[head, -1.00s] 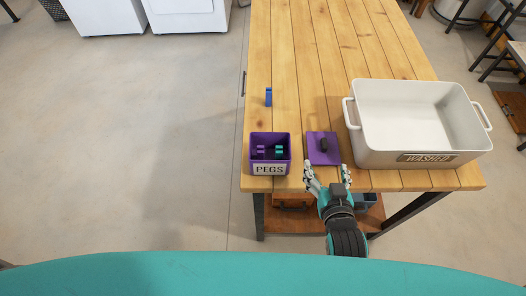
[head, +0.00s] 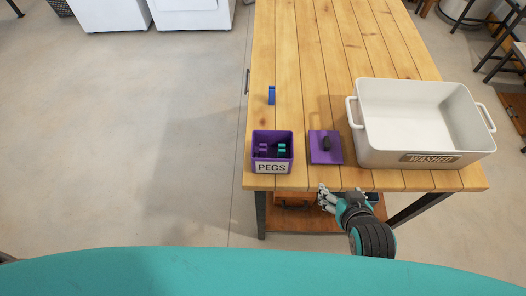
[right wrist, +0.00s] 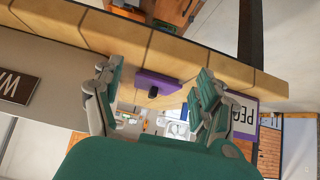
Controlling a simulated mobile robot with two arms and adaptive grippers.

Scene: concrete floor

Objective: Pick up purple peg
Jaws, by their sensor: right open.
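The purple peg (head: 263,148) lies in the purple box labelled PEGS (head: 271,168) on the wooden table, beside a teal peg (head: 282,149) and a dark one. My right gripper (head: 325,192) is just off the table's front edge, right of and nearer than the box, and empty. In the right wrist view the fingers of my right gripper (right wrist: 152,100) are spread apart, with the purple lid (right wrist: 160,84) beyond them and the PEGS box (right wrist: 243,117) to the right. The pegs are hidden in that view. My left gripper is not in view.
The purple lid with a dark knob (head: 326,148) lies right of the box. A blue peg (head: 271,94) stands behind the box near the left edge. The table's far middle (head: 310,60) is clear.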

